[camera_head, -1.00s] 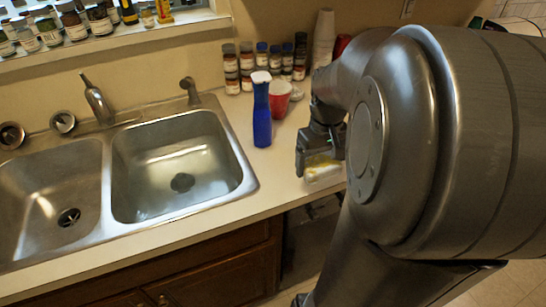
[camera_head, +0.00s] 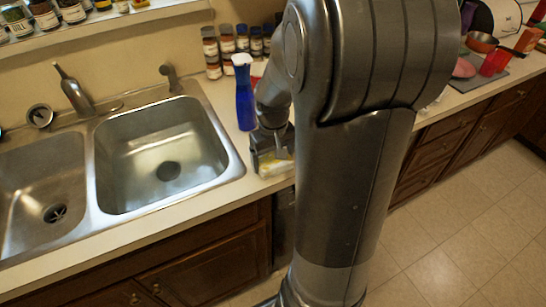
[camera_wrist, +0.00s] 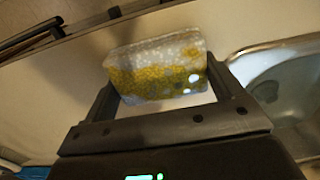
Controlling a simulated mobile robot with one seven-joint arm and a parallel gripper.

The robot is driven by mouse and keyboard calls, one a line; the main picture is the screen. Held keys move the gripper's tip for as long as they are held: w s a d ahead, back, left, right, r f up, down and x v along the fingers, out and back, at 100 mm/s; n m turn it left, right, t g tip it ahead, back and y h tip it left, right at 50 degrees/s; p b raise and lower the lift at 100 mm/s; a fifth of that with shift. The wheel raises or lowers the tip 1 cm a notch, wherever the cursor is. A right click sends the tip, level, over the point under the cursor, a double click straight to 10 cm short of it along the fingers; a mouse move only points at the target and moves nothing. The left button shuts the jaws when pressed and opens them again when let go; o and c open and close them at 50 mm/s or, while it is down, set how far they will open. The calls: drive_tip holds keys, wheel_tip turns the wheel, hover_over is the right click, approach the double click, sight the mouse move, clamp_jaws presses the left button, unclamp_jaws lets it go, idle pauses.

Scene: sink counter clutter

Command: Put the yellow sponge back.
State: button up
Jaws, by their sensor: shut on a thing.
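The yellow sponge (camera_wrist: 158,72) shows in the wrist view, with a pale, speckled upper part and a yellow lower part. My gripper (camera_wrist: 160,85) is shut on it, one finger at each end. In the head view, my gripper (camera_head: 272,162) is just right of the right sink basin, over the counter's front edge. Only a small yellowish part of the sponge (camera_head: 277,169) shows below it there. I cannot tell whether the sponge touches the counter.
The right sink basin (camera_head: 112,190) is empty, left of my gripper. A blue spray bottle (camera_head: 245,100) stands behind my gripper, near several spice jars (camera_head: 211,52). My arm hides much of the counter to the right. Wooden cabinets (camera_head: 205,260) are below.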

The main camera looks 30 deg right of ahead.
sight(273, 158)
drive_tip(key=shift+f, duration=0.1)
drive_tip(key=o, duration=0.8)
wheel_tip(273, 158, up, 12)
drive_tip(key=s+a+r+t, duration=0.2)
drive_tip(key=s+a, duration=0.3)
drive_tip(key=s, duration=0.1)
drive_tip(key=s+a+r+t, duration=0.3)
drive_tip(key=s+a, duration=0.2)
drive_tip(key=s, duration=0.2)
drive_tip(key=shift+s+a+r+t, duration=0.15)
drive_tip(key=shift+a+r+t, duration=0.05)
drive_tip(key=shift+r+t, duration=0.1)
